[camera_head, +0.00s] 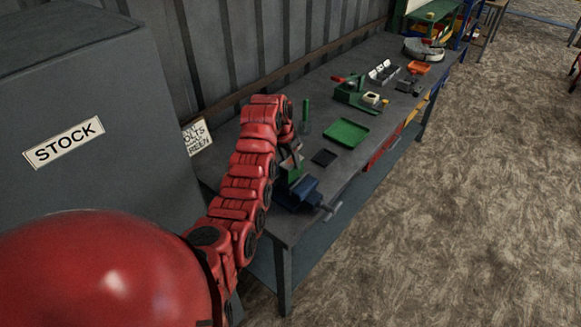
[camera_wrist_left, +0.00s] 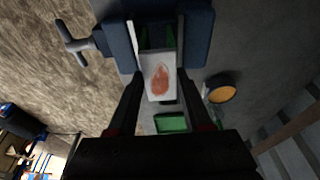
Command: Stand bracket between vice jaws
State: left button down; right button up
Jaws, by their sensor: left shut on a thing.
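The blue vice (camera_head: 302,192) sits at the near end of the bench, its handle towards the bench's front edge. In the left wrist view the vice (camera_wrist_left: 198,35) shows two blue jaws with light inner faces and a gap between them. My left gripper (camera_wrist_left: 159,78) is shut on the bracket (camera_wrist_left: 160,70), a pale plate with an orange-red patch. The bracket lies in line with the jaw gap; whether it touches the jaws I cannot tell. Dark green shows inside the gap. In the head view my left gripper (camera_head: 290,158) is over the vice, partly hidden by the arm.
The grey bench (camera_head: 375,140) runs back along the corrugated wall. A green tray (camera_head: 345,133), a dark pad (camera_head: 324,157) and a green upright post (camera_head: 305,118) stand near the vice. A grey STOCK cabinet (camera_head: 100,130) is at left. Floor in front of the bench is clear.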

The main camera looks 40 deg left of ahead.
aim_at(289, 163)
pick_arm(q)
jog(key=shift+f+p, duration=0.2)
jog(key=shift+p, duration=0.25)
jog(key=shift+p+x, duration=0.85)
jog(key=shift+x, duration=0.25)
jog(key=shift+s+f, duration=0.2)
jog(key=shift+f, duration=0.2)
jog(key=shift+f, duration=0.1)
jog(key=shift+f+b, duration=0.2)
jog(key=shift+b, duration=0.1)
jog(key=shift+c, duration=1.6)
grip_release()
jog(key=shift+s+r, duration=0.1)
